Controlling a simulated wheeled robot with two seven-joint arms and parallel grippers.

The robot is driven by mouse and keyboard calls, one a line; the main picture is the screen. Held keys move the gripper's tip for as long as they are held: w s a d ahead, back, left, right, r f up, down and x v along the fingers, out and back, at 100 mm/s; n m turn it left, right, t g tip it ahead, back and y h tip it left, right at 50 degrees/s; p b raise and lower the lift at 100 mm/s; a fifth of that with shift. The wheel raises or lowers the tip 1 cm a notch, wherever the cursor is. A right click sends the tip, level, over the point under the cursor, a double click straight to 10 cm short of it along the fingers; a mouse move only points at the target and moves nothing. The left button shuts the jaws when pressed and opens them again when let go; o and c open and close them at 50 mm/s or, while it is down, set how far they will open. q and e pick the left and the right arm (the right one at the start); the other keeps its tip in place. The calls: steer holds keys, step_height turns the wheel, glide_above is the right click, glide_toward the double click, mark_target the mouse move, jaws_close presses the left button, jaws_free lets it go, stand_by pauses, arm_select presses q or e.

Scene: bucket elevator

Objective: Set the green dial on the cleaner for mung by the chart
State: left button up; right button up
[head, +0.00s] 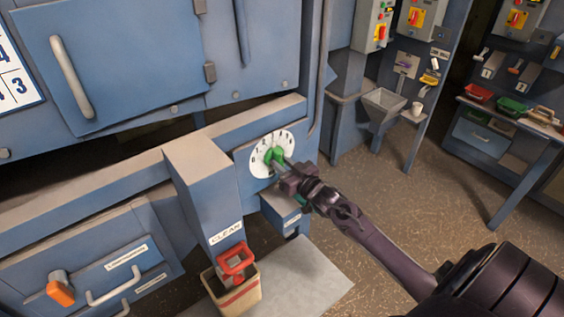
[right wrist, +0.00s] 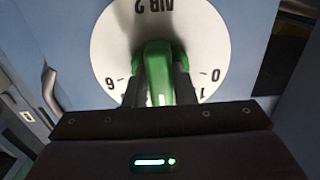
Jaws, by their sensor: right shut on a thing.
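The green dial (head: 274,156) sits on a round white scale plate (head: 260,166) on the blue cleaner (head: 110,165). My right gripper (head: 281,166) is shut on the green dial. In the right wrist view the green dial (right wrist: 160,75) stands between the two dark fingers, in front of the white plate (right wrist: 200,30) marked "AIR 2". The numbers 6, 0 and part of a 1 show at its rim; which number the dial points to I cannot tell. Part of a white chart (head: 17,75) with a 3 shows at the left edge. My left gripper is not in view.
A blue spout marked "CLEAN" (head: 205,200) with a red handle (head: 235,262) stands left of the dial, above a tan bin (head: 236,292). An orange knob (head: 61,290) is at lower left. Switch boxes (head: 420,15) and a bench (head: 510,120) stand at right. Open floor (head: 400,200) lies between.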

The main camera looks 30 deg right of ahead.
steer(key=o, duration=1)
steer(key=shift+s+f, duration=0.1)
steer(key=shift+s, duration=0.35)
steer(key=s, duration=0.2)
steer(key=s+b, duration=0.1)
steer(key=s, duration=0.4)
steer(key=shift+d+b, duration=0.3)
